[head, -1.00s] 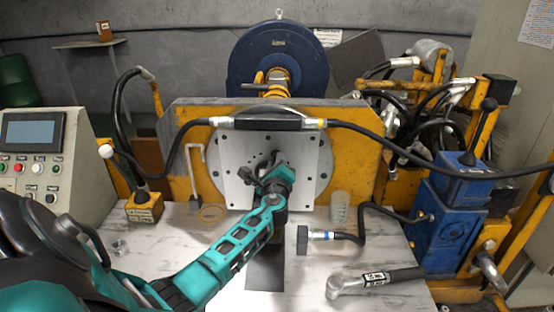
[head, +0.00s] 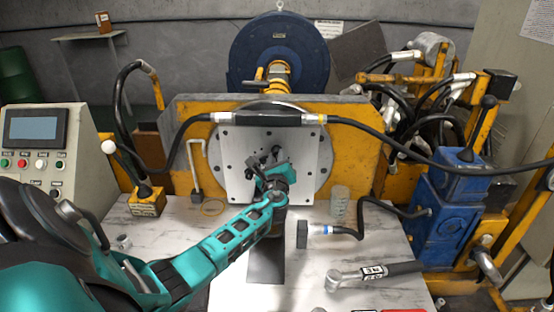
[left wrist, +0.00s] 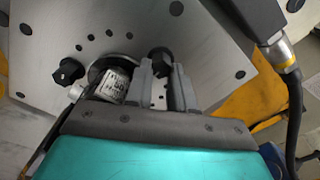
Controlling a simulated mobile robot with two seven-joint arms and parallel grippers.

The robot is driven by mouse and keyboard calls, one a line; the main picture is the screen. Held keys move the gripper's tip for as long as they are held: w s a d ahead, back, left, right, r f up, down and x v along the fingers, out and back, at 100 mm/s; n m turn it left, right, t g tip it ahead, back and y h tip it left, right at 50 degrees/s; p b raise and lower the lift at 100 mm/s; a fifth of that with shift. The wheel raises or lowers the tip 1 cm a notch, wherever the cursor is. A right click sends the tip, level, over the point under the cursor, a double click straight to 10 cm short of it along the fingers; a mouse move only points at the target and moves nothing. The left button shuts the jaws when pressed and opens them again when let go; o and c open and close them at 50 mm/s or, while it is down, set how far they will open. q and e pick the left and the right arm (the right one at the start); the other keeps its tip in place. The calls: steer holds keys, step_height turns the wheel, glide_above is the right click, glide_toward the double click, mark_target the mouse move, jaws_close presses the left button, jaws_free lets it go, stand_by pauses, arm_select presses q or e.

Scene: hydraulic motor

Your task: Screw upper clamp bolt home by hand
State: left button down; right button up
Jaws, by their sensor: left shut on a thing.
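My left gripper (head: 262,168) is at the middle of the grey square plate (head: 305,170), with its arm reaching in from the lower left. In the left wrist view, its two grey fingers (left wrist: 161,88) point at the plate (left wrist: 215,50) and are shut on a dark bolt head (left wrist: 160,58), which they partly cover. A second dark bolt head (left wrist: 68,72) shows on the left, clear of the fingers. A silver labelled cylinder (left wrist: 114,84) sits at the central opening between the two bolts. How deep the held bolt sits cannot be told. My right gripper is out of view.
On the white bench (head: 200,225) lie a torque wrench (head: 375,272), a short hose with a dark block (head: 303,235) and a clear cup (head: 339,203).

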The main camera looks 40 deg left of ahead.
arm_select(q)
steer(key=shift+r, duration=0.1)
steer(key=c, duration=1)
jaws_free()
steer(key=shift+o, duration=0.2)
steer(key=shift+s+d+f, duration=0.1)
steer(key=shift+s+f, duration=0.05)
steer(key=shift+f, duration=0.1)
